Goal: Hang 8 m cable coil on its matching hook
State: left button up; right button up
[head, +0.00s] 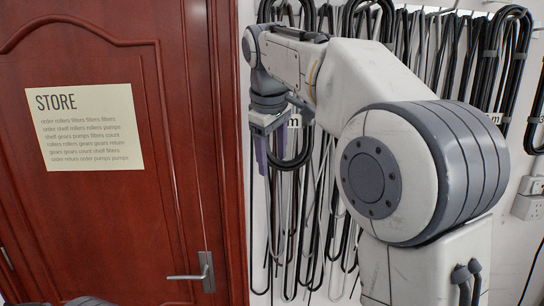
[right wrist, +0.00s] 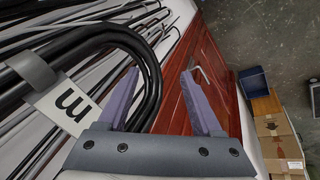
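My right gripper (head: 268,150) hangs pointing down in front of the cables on the wall, left of centre in the head view. In the right wrist view the gripper (right wrist: 165,85) has its two purple fingers spread wide. A black cable coil (right wrist: 153,75) with a grey band and a white tag (right wrist: 68,105) curves past the left finger into the gap. A clear space remains between the coil and the right finger. Only an "m" reads on the tag; its number is hidden. I cannot tell which coil is the 8 m one.
Several black and grey cables (head: 440,50) hang on the wall, with a tagged black coil (head: 513,50) at the right. A red door (head: 120,220) with a STORE sign (head: 85,128) and a handle (head: 205,272) stands left. Cardboard boxes (right wrist: 272,125) stand on the floor.

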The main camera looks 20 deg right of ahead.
jog(key=shift+f, duration=0.1)
jog(key=p+v, duration=0.2)
jog(key=v, duration=0.9)
jog(key=s+a+f+n+g+y+b, duration=0.15)
jog(key=s+a+f, duration=0.35)
jog(key=f, duration=0.5)
jog(key=s+a+f+b, duration=0.3)
jog(key=s+a+f, duration=0.15)
jog(key=f, duration=0.65)
jog(key=s+a+f+g+y+b, duration=0.1)
jog(key=s+a+f+b, duration=0.1)
jog(key=s+a+f, duration=0.6)
jog(key=s+d+f+b, duration=0.1)
jog(key=s+d+f, duration=0.1)
jog(key=s+f, duration=0.2)
jog(key=s+d+f+g+b, duration=0.1)
jog(key=s+f, duration=0.3)
jog(key=f, duration=0.6)
jog(key=shift+d, duration=0.45)
jog(key=shift+m+g+y, duration=0.25)
